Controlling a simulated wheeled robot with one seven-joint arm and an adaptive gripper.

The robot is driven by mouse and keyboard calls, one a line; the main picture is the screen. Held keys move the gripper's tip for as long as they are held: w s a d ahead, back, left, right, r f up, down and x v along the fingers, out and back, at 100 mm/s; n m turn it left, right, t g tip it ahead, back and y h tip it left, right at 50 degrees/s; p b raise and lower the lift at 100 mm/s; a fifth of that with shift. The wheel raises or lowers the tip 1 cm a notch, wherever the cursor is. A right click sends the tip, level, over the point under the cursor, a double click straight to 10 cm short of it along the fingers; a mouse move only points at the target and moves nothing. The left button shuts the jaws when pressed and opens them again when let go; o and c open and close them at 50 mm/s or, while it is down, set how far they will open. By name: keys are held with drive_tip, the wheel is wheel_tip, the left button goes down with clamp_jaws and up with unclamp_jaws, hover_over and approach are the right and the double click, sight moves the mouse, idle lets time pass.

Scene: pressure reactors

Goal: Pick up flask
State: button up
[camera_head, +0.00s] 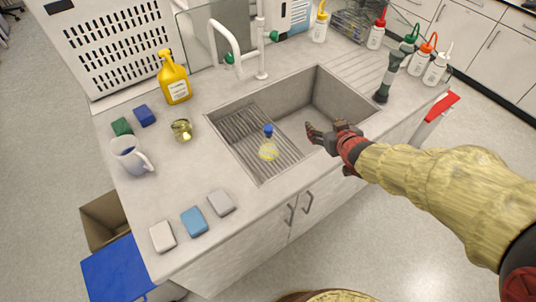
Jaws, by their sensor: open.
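The flask (268,150) is small, with a blue cap and a yellowish body. My gripper (312,133) is open and empty, over the sink to the right of the flask. Its fingers point left toward the flask, with a gap between them. My arm comes in from the right in a yellow cover. Nothing hides the flask.
A white faucet (240,50) rises behind the sink. A yellow spray bottle (174,78), a mug (131,154), a gold object (181,130) and several sponges (194,221) are on the left counter. Squeeze bottles (435,69) and a dark upright tool (394,68) stand at right.

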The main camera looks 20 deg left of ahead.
sight(272, 142)
drive_tip(key=a+f+n+y, duration=0.1)
drive_tip(key=a+f, duration=0.3)
drive_tip(key=s+a+f+n+g+y+b, duration=0.1)
drive_tip(key=a+f+y, duration=0.1)
drive_tip(key=a+f, duration=0.2)
drive_tip(key=s+a+f+n+y+b, duration=0.1)
drive_tip(key=a+f+y, duration=0.1)
drive_tip(key=a+f, duration=0.2)
drive_tip(key=shift+s+a, duration=0.2)
drive_tip(key=shift+a, duration=0.3)
drive_tip(key=shift+b+x, duration=0.35)
drive_tip(key=shift+x, duration=0.5)
drive_tip(key=x, duration=0.1)
drive_tip(key=b+x, duration=0.1)
drive_tip(key=x, duration=0.1)
drive_tip(key=b+x, duration=0.1)
drive_tip(key=x, duration=0.1)
drive_tip(key=shift+s+a+f, duration=0.15)
drive_tip(key=shift+s+a, duration=0.15)
drive_tip(key=shift+w+a+b, duration=0.2)
drive_tip(key=shift+w+b, duration=0.1)
drive_tip(key=shift+c, duration=0.5)
drive_tip(key=c, duration=1.4)
